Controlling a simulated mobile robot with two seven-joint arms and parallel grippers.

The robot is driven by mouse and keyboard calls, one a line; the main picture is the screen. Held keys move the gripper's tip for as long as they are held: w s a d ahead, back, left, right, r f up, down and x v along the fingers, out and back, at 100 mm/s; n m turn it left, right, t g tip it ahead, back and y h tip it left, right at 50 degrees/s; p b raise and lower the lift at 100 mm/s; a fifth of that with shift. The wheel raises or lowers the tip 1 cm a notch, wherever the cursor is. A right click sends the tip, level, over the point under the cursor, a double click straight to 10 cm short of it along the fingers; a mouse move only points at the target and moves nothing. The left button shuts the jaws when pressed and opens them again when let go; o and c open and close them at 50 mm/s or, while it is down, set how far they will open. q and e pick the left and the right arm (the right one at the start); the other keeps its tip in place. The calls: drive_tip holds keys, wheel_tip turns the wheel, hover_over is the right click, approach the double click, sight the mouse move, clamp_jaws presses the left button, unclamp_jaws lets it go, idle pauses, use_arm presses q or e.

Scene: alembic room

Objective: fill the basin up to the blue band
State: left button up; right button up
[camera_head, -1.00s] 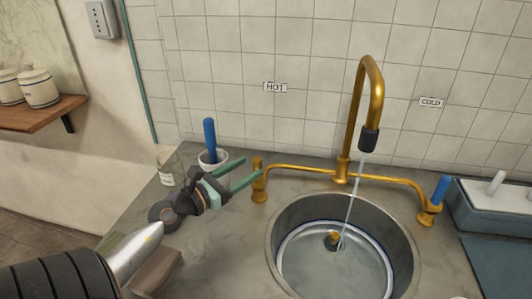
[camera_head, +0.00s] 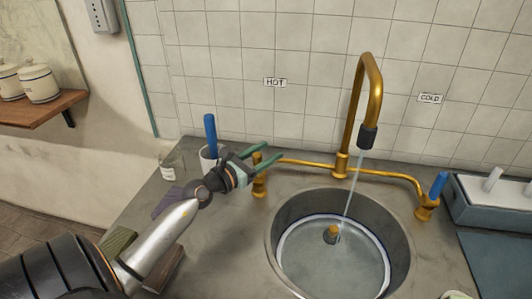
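The round metal basin (camera_head: 287,211) is sunk in the counter, with a blue band (camera_head: 277,250) around its inner wall. A thin stream of water (camera_head: 351,190) runs from the brass spout (camera_head: 372,85) into it. Clear water (camera_head: 350,262) lies inside, around a brass plug-like piece (camera_head: 331,234); its exact level against the band is hard to tell. My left gripper (camera_head: 268,155) is open and empty, its green fingers at the top of the brass post (camera_head: 260,185) under the HOT label. Contact cannot be told. The COLD side has a blue handle (camera_head: 438,186). My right gripper is out of view.
A white cup (camera_head: 207,160) with a blue handle-like rod (camera_head: 210,132) stands behind my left gripper, beside a glass jar (camera_head: 172,165). A grey box (camera_head: 490,203) with white pegs stands at the right. A shelf (camera_head: 42,111) with canisters is at the far left.

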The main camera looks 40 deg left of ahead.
use_arm(q)
clamp_jaws()
idle(1.2)
